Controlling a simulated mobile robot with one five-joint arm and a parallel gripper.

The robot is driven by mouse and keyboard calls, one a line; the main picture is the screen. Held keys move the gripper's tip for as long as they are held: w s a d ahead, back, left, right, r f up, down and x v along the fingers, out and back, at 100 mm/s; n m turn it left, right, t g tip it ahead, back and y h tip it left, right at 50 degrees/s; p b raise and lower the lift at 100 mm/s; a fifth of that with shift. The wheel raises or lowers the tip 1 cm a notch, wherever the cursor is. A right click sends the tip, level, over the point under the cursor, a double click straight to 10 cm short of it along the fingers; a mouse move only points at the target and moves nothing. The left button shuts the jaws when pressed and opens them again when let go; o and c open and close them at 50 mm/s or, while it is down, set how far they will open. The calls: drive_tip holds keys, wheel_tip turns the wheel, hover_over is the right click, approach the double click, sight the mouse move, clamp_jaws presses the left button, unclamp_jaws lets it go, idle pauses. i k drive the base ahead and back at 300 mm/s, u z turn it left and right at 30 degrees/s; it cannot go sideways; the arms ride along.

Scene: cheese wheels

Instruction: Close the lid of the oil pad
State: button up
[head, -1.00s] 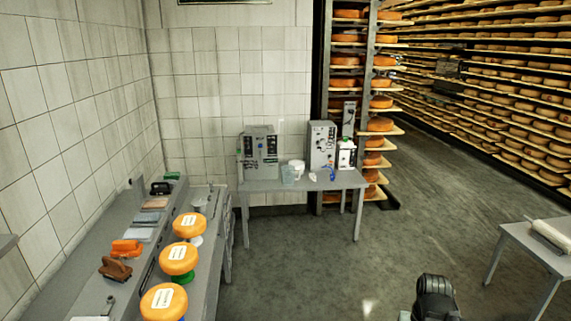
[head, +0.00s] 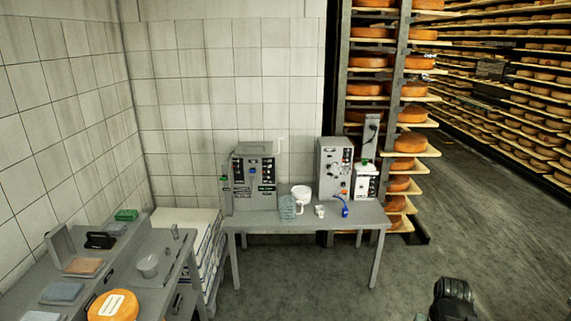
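On the grey workbench (head: 122,290) at the lower left, a flat grey panel (head: 61,241) stands upright near the wall, beside a black block (head: 100,240). It may be the raised lid of the oil pad, but I cannot tell for sure. A flat brownish pad (head: 84,267) and a blue-grey pad (head: 62,292) lie nearer on the bench. A dark part of my arm shows at the bottom right, well away from the bench. My gripper's fingers do not show.
A grey table (head: 255,223) with machines stands ahead by the tiled wall. Tall cheese racks (head: 520,100) fill the right. The middle floor is clear.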

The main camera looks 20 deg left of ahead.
sight(59, 244)
drive_tip(key=i, duration=2.3)
drive_tip(key=u, duration=4.85)
drive_tip(key=i, duration=1.05)
drive_tip(key=z, duration=0.05)
